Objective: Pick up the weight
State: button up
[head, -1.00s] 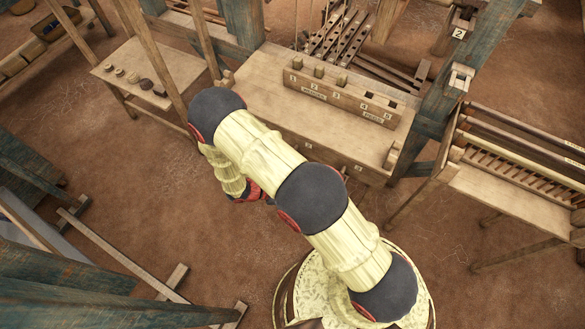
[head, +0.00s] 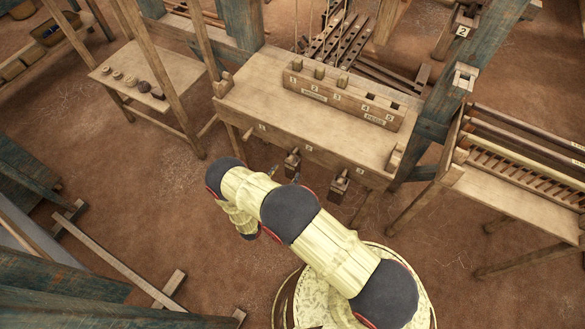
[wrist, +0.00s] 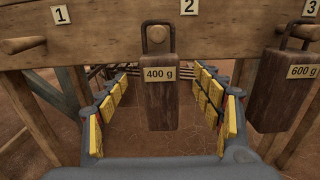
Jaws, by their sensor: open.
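In the wrist view a dark brown block weight labelled 400 g (wrist: 161,98) hangs upright by its metal loop from the rail under number 2. My gripper (wrist: 163,90) is open, its yellow-padded fingers on either side of this weight, with a gap visible on each side. In the head view the 400 g weight (head: 291,163) hangs at the bench front, and my arm hides most of the gripper. A second weight, labelled 600 g (wrist: 289,88), hangs under number 3, just right of the right finger; it also shows in the head view (head: 338,186).
The wooden rail (wrist: 100,40) runs across above the fingers. An empty peg (wrist: 24,45) sticks out under number 1. On the bench stands a numbered slotted block (head: 340,98). A side table (head: 175,75) at left holds several small round pieces.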

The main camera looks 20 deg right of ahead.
aim_at(290, 167)
jog(key=b+x, duration=0.2)
jog(key=x, duration=0.4)
jog(key=shift+w+d+f, duration=0.2)
jog(key=shift+w+d, duration=0.05)
jog(key=shift+w, duration=0.05)
jog(key=shift+c, duration=0.6)
jog(key=c, duration=1.5)
